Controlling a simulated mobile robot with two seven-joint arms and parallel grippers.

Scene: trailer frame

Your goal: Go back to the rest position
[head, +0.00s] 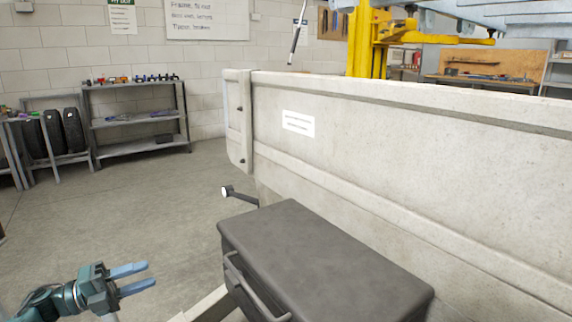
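My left gripper (136,277) shows at the lower left of the head view. Its two blue fingers are spread apart with nothing between them, over the bare floor. It is apart from the dark box and the trailer. My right gripper does not show. The pale trailer (400,150) fills the right half, with a small white label (298,123) on its side.
A dark grey lidded box (320,255) with a front handle stands before the trailer. A short rod with a round white end (228,191) sticks out beside it. A shelf (140,125) and tyres (62,132) stand along the back wall. The floor (130,205) at left is clear.

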